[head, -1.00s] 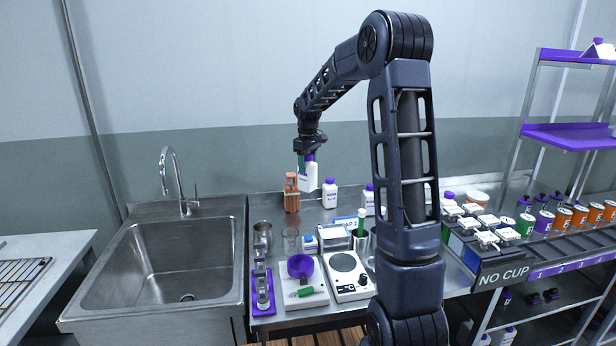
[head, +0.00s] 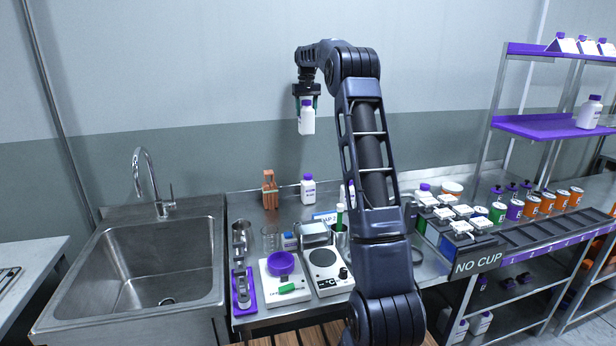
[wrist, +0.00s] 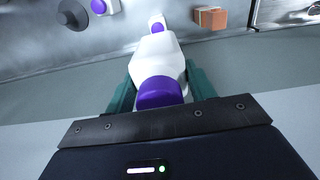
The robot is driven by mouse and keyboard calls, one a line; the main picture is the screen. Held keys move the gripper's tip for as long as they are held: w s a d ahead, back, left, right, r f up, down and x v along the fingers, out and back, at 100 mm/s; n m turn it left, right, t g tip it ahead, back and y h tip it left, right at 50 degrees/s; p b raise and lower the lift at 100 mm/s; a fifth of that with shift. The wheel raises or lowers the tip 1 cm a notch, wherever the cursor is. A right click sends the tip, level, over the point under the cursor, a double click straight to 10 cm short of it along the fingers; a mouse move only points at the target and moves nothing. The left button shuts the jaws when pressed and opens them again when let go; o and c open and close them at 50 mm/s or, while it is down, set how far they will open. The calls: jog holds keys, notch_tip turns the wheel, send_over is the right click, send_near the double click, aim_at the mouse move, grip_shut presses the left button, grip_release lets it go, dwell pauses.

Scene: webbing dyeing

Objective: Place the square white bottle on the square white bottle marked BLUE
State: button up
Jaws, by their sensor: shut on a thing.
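My gripper (head: 306,98) is shut on a square white bottle (head: 306,122) with a purple cap, held upright in the air above the steel counter. In the wrist view the held bottle (wrist: 160,55) sits between the green fingers, cap toward the camera. A similar white bottle (head: 308,188) with a purple cap stands on the counter below. Another white bottle (head: 351,188) is mostly hidden behind my arm. A white bottle (head: 589,114) stands on the purple shelf at right. I cannot read which bottle is marked BLUE.
An orange block stand (head: 270,190) is left of the counter bottle. A hotplate (head: 324,258), a scale with a purple dish (head: 281,263) and glassware crowd the counter front. A sink (head: 150,260) is at left. A rack of jars (head: 533,205) is at right.

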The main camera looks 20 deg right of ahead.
jog(key=shift+w+d+r, duration=0.25)
jog(key=shift+d, duration=0.15)
notch_tip(320, 180, down, 20)
jog(key=shift+r, duration=0.15)
dwell(0.5)
jog(key=o, duration=1.3)
